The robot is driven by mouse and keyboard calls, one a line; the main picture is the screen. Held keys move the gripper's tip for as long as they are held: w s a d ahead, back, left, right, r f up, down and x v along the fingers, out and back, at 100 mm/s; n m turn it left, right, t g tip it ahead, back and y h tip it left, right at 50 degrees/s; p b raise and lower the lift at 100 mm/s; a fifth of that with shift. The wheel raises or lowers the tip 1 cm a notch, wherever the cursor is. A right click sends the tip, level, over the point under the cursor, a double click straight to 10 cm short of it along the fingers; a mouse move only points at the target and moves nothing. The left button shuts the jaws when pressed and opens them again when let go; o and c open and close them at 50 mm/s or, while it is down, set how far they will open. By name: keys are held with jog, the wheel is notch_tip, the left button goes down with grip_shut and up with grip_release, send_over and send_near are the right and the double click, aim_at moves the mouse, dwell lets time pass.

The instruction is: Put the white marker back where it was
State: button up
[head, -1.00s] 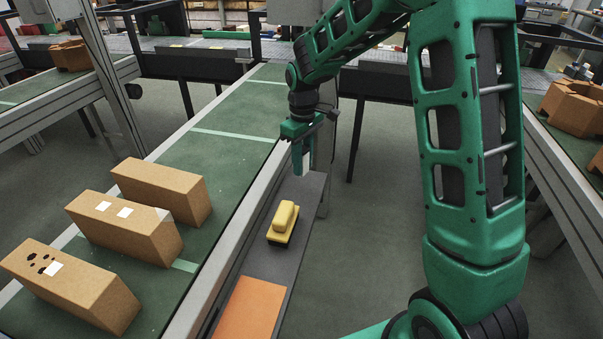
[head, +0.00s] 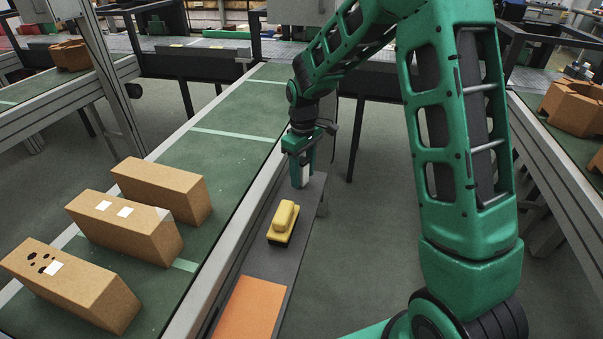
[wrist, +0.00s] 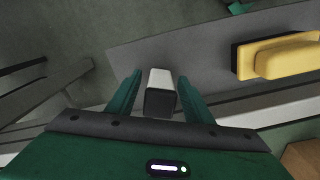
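The white marker (wrist: 160,80) is a small upright block with a dark near end (wrist: 160,103). In the wrist view it lies between the two green fingers, with a narrow gap showing on each side. In the head view the marker (head: 307,176) shows partly behind a finger, at the far end of the narrow grey shelf (head: 268,262). It looks upright, with its base at or very near the shelf. My gripper (head: 301,175) points down around it and looks open.
A yellow-and-black object (head: 284,222) lies on the shelf nearer me, with an orange panel (head: 250,308) in front of it. Several brown boxes (head: 125,228) stand on the green conveyor (head: 205,165) to the left. Open floor is right of the shelf.

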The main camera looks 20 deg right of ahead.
notch_tip(320, 180, up, 12)
jog(key=shift+f, duration=0.1)
jog(key=shift+r, duration=0.25)
jog(key=shift+s+d+r, duration=0.1)
jog(key=shift+s+d, duration=0.15)
jog(key=shift+d, duration=0.1)
jog(key=s+d+r+m, duration=0.4)
jog(key=s+d+m, duration=0.2)
jog(key=s+d, duration=0.85)
jog(key=s+d+f+m, duration=0.1)
jog(key=s+m, duration=0.2)
jog(key=s, duration=0.8)
jog(key=s+d+f+m, duration=0.1)
jog(key=s+m, duration=0.3)
jog(key=s, duration=0.7)
jog(key=shift+f, duration=0.6)
jog(key=shift+s, duration=0.1)
